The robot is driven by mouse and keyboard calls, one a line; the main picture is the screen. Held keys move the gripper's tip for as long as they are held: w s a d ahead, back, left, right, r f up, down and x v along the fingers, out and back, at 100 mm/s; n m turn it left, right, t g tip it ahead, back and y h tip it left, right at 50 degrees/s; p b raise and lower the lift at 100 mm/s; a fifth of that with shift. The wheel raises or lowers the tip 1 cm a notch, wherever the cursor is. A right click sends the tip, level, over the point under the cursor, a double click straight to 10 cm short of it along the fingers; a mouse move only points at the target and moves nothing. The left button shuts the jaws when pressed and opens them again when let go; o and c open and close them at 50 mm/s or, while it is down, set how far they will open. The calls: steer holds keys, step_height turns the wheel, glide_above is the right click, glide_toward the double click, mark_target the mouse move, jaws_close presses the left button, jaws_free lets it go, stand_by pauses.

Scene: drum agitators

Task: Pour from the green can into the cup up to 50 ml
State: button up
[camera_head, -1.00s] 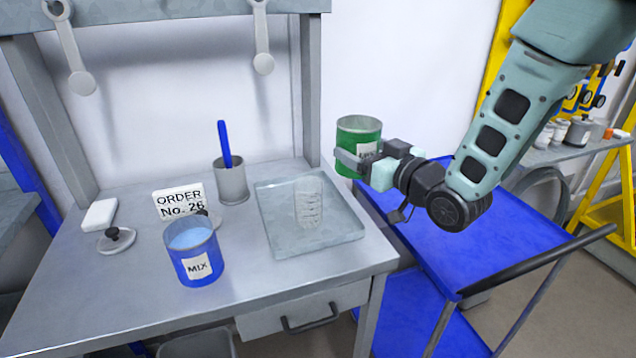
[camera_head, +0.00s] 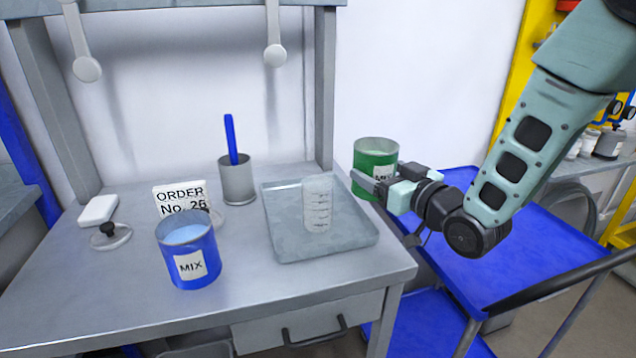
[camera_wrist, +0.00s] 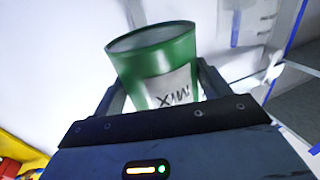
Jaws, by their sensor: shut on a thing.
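The green can (camera_head: 366,160) is held in my gripper (camera_head: 376,182), which is shut around its side. The can is about upright, off the bench's right edge and above the blue cart. In the wrist view the green can (camera_wrist: 150,62) shows between the fingers with its label facing the camera; its contents cannot be seen. The clear measuring cup (camera_head: 317,205) with dark marks stands upright in a grey tray (camera_head: 285,247) on the bench. The cup is to the left of the can, apart from it, and looks empty.
A blue can (camera_head: 208,262) labelled MIX with pale blue contents stands left of the tray. Behind are an order sign (camera_head: 172,196), a white block (camera_head: 98,210) and a grey holder (camera_head: 237,187) with a blue stick. The blue cart (camera_head: 540,235) stands right of the bench.

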mark_target(379, 161)
steer(key=shift+a+n, duration=0.15)
steer(key=shift+n, duration=0.15)
steer(key=shift+s+a+f+n+p, duration=0.15)
steer(key=shift+a+n+p, duration=0.2)
steer(key=shift+n+p, duration=0.35)
steer(key=r+p, duration=0.1)
steer(key=p, duration=0.1)
steer(key=a+r+n+p, duration=0.1)
steer(key=r+p, duration=0.1)
steer(key=p, duration=0.1)
steer(key=shift+s+a+r+n+g+h+p, duration=0.15)
steer(key=shift+s+r+n+g+h+p, duration=0.05)
steer(key=shift+r+n+g+h+p, duration=0.2)
steer(key=shift+f, duration=0.2)
steer(key=shift+a+r, duration=0.1)
steer(key=shift+s+a+r+n+h+p, duration=0.1)
steer(key=shift+a+r+n+h+p, duration=0.2)
steer(key=shift+r+n+p, duration=0.65)
steer(key=shift+s+a+r+n+h+p, duration=0.2)
steer(key=shift+a+n+h+p, duration=0.3)
steer(key=shift+p, duration=1.25)
steer(key=shift+a+f+n+p, duration=0.2)
steer(key=shift+n+p, duration=0.15)
steer(key=shift+p, duration=0.25)
stand_by(2.3)
